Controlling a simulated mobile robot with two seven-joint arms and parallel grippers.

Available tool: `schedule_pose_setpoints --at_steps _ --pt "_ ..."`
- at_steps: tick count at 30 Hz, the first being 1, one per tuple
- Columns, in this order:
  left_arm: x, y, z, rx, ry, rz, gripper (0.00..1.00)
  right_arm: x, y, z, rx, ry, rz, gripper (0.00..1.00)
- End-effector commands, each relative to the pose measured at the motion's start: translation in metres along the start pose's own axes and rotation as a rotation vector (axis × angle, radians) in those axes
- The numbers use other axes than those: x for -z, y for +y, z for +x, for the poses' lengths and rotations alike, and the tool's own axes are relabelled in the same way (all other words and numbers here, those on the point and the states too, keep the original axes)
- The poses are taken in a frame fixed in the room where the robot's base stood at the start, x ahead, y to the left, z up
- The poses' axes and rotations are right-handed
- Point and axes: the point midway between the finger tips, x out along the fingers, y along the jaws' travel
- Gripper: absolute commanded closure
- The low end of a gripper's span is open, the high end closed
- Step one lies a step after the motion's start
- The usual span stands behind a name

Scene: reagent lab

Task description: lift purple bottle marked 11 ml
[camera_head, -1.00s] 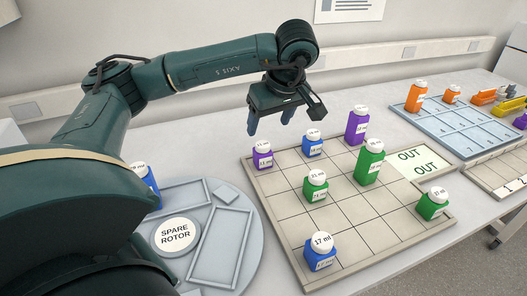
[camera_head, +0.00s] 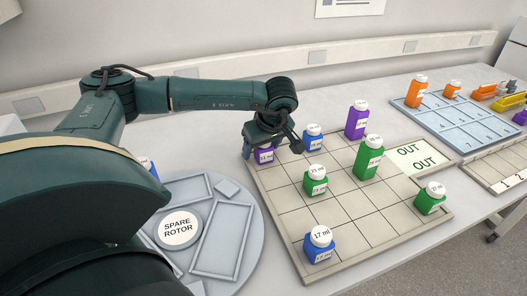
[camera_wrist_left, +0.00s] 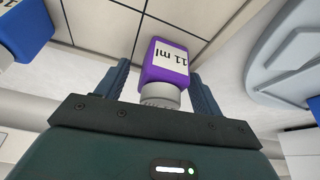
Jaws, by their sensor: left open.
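The small purple bottle (camera_head: 264,156) with a white cap stands at the back left corner of the beige grid board (camera_head: 290,225). In the left wrist view the purple bottle (camera_wrist_left: 172,62) shows its label, 11 ml, upside down. My left gripper (camera_head: 272,148) is down over it. In the wrist view the open fingers (camera_wrist_left: 160,88) stand on either side of the bottle, with a gap visible on the left and the right finger close to it. The gripper partly hides the bottle's top in the head view. My right gripper is not in view.
A blue bottle (camera_head: 313,138) stands close to the right of the purple one. A tall purple bottle (camera_head: 356,121) and several green and blue bottles stand on the board. A grey round tray (camera_head: 254,232) lies to the left, and a blue rack (camera_head: 450,125) to the right.

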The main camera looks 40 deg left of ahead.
Motion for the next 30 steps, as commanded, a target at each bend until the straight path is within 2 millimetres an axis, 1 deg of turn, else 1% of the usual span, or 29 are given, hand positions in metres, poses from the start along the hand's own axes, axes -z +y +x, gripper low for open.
schedule_pose_setpoints --at_steps 5,23,24,30 --pt "0.0000 0.0000 0.0001 0.000 0.000 0.000 0.34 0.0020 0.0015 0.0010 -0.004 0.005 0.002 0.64" --pt "-0.0002 0.0000 -0.0003 0.000 0.000 0.000 0.83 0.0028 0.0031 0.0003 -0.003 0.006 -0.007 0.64" --pt "-0.0001 0.0001 -0.0004 0.000 0.000 0.000 0.84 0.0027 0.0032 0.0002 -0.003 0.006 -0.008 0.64" --pt "0.0003 0.0002 -0.0012 -0.001 0.000 0.000 0.84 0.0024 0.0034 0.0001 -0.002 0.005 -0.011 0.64"
